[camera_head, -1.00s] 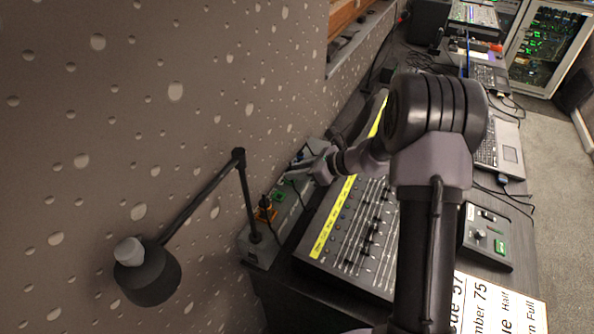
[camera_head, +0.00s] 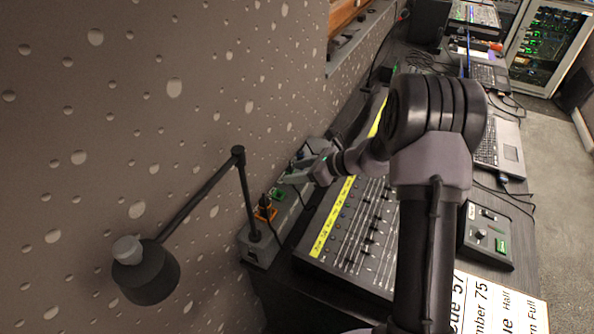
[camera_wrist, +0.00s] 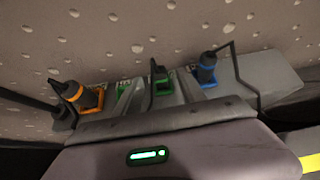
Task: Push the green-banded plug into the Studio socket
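A grey socket box (camera_wrist: 265,80) stands against the wall; it also shows in the head view (camera_head: 262,246). In the wrist view, a dark plug with green around it (camera_wrist: 161,78) stands near the middle of the box, with a dark cable beside it. I cannot tell how deep the plug sits, and the socket names are unreadable. My gripper (camera_head: 288,179) is at the box in the head view, close to the green parts. Its fingers are too small there to tell open from shut, and its body hides the box's front in the wrist view.
An orange-banded plug (camera_wrist: 84,95) and a blue-banded plug (camera_wrist: 206,68) stand on either side. A jointed black lamp (camera_head: 148,272) stands left of the box. The fader desk (camera_head: 350,235) lies to the right, with a small control box (camera_head: 488,236) beyond.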

